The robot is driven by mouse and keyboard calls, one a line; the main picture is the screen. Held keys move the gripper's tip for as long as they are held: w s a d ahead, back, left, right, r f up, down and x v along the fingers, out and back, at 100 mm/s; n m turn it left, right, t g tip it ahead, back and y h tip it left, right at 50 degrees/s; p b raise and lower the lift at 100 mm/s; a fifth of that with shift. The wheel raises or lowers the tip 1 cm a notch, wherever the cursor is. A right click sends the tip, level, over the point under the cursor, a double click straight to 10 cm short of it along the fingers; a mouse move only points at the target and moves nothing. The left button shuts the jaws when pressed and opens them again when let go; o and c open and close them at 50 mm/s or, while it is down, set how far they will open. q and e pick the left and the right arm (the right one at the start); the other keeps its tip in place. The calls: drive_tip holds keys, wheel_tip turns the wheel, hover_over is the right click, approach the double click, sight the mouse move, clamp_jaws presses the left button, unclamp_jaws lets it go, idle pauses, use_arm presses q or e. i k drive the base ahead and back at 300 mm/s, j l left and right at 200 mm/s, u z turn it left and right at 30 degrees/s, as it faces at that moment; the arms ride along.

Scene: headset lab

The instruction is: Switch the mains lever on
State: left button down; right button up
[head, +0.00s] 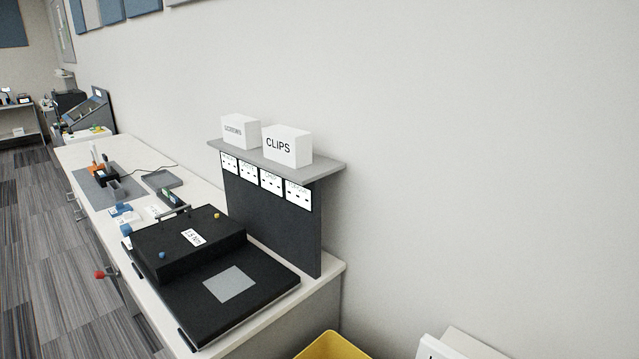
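A red knob (99,275) on a short grey stem sticks out from the front side of the white-topped bench, at the lower left of the head view. It looks like the lever's handle. Any label by it and its on or off position cannot be read from here. Neither of my grippers is in view.
A black LISN box (190,238) on a black base plate (265,292) fills the near end of the bench. Behind it stands a dark panel with a shelf (330,165) carrying boxes marked SCREWS (240,131) and CLIPS (287,146). A yellow bin (335,347) is below. Carpet left of the bench is clear.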

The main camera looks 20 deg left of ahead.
sight(98, 274)
drive_tip(key=u, duration=2.15)
drive_tip(key=i+j, duration=0.2)
drive_tip(key=i, duration=0.4)
drive_tip(key=i+j+u, duration=0.1)
drive_tip(key=i, duration=0.55)
drive_tip(key=i+j, duration=0.3)
drive_tip(key=i, duration=0.35)
